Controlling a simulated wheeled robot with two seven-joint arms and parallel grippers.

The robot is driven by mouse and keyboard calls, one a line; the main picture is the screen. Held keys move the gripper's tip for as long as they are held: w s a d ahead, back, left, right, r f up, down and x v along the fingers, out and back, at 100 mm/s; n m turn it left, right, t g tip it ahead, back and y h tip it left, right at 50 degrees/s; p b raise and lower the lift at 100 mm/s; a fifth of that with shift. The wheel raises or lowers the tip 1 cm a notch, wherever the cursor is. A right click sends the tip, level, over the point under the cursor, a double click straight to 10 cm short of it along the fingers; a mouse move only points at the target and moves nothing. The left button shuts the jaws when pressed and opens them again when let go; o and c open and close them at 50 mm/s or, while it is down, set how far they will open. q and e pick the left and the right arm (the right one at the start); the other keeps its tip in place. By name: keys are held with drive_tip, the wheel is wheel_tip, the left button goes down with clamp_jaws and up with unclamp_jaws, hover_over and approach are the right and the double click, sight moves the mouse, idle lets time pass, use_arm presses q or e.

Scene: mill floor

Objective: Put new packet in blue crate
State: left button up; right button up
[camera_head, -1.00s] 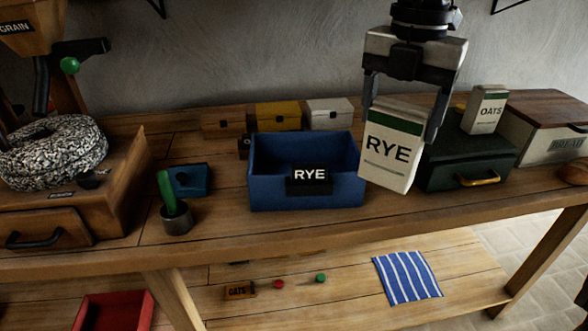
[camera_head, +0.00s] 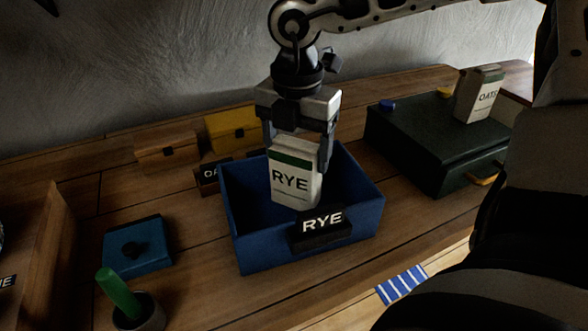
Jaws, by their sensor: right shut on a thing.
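The packet (camera_head: 292,180) is white with a green band and the word RYE. My right gripper (camera_head: 297,145) is shut on its upper part and holds it upright. The packet is over the open blue crate (camera_head: 255,245), its lower end in front of the crate's inside. I cannot tell whether it touches the crate floor. A black RYE label (camera_head: 321,228) is at the crate's front and overlaps the view near the packet's lower edge. My left gripper is not in view.
A dark green box (camera_head: 430,140) with an OATS packet (camera_head: 480,95) on it stands to the right. Wooden (camera_head: 167,152) and yellow (camera_head: 232,128) boxes stand behind. A blue box (camera_head: 137,245) and a pot with a green handle (camera_head: 118,292) are at left.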

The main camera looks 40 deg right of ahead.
drive_tip(key=shift+w+f, duration=0.1)
drive_tip(key=shift+f, duration=2)
drive_tip(key=shift+f, duration=0.15)
drive_tip(key=o, duration=1.6)
drive_tip(key=shift+o, duration=0.2)
wheel_tip(320, 180, up, 12)
drive_tip(key=shift+r, duration=0.15)
